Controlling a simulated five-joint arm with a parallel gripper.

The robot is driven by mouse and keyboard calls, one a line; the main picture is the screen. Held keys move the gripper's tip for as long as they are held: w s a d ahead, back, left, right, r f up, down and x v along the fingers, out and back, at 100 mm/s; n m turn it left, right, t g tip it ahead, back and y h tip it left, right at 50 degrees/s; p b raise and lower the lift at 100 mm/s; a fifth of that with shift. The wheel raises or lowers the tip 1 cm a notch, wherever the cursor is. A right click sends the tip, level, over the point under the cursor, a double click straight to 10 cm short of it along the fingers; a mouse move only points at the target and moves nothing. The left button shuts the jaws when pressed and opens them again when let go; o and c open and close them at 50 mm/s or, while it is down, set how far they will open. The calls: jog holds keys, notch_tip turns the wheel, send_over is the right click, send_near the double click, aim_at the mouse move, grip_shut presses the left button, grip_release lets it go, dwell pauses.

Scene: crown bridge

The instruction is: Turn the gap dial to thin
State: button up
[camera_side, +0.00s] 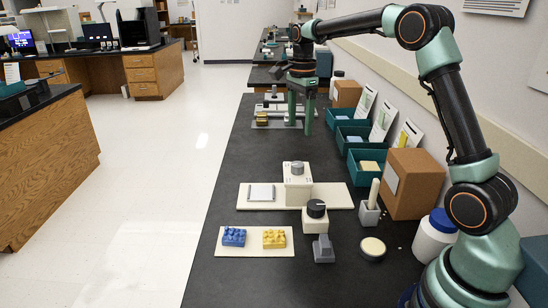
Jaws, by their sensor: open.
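A black round dial (316,208) with a pale mark on top sits on a small cream block. Behind it a taller cream block carries a grey round knob (297,168), on a cream base plate (337,196). I cannot read any thin setting, and cannot tell for sure which of the two is the gap dial; the black one looks most like a dial. My gripper (300,129) points down with its two teal fingers apart and nothing visible between them. It is farther back along the bench, well beyond both knobs.
Blue (234,237) and yellow (274,239) studded bricks lie on a front plate. A white pad (261,192), grey block (323,249), brush holder (369,214) and round tin (373,248) are nearby. Teal bins (367,166) and a cardboard box (412,182) line the right.

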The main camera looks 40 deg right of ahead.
aim_at(298, 164)
notch_tip(298, 164, down, 13)
jog(key=n, duration=2)
jog(key=shift+a+r+n, duration=0.1)
jog(key=shift+r+n, duration=0.05)
jog(key=shift+n, duration=0.15)
